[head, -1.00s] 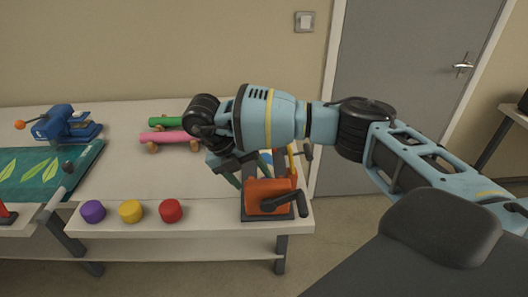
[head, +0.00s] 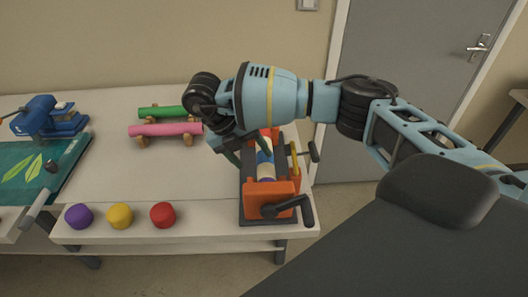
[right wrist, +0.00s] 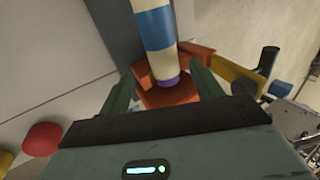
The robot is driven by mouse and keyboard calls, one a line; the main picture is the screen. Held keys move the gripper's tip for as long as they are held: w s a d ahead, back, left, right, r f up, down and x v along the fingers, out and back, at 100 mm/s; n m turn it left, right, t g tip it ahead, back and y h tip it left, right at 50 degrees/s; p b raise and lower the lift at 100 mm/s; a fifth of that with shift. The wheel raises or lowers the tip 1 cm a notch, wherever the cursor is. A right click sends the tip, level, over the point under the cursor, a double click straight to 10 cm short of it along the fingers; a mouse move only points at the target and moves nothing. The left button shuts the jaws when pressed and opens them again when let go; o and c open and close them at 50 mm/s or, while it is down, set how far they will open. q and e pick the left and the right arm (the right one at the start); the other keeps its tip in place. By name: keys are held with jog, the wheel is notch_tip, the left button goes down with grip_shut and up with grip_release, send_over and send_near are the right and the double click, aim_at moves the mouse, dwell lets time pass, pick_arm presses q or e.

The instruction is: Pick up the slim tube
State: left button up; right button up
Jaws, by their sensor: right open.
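A slim tube with white and blue bands (head: 265,158) lies in an orange clamp-like holder (head: 270,193) at the table's right end. In the right wrist view the tube (right wrist: 156,35) shows large, with a purple band at its near end by the orange block. My right gripper (head: 246,152) is open above the holder. In the right wrist view its green fingers (right wrist: 163,88) are on either side of the tube's near end, with nothing gripped. I cannot tell how far above the tube they are. My left gripper is out of view.
Purple (head: 78,216), yellow (head: 120,215) and red (head: 162,215) caps stand along the front edge. Pink (head: 165,129) and green (head: 160,112) rolls rest on stands behind. A black crank (head: 288,208) and a yellow lever (head: 295,160) stick out from the holder.

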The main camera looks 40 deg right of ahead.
aim_at(262, 168)
jog(key=shift+x, duration=0.9)
jog(key=shift+d+x, duration=0.25)
jog(key=shift+x, duration=1.85)
jog(key=shift+s+d+f, duration=0.1)
jog(key=shift+d+f, duration=0.05)
jog(key=shift+f, duration=0.15)
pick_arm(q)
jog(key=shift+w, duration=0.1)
pick_arm(e)
jog(key=shift+c, duration=0.5)
jog(key=c, duration=1)
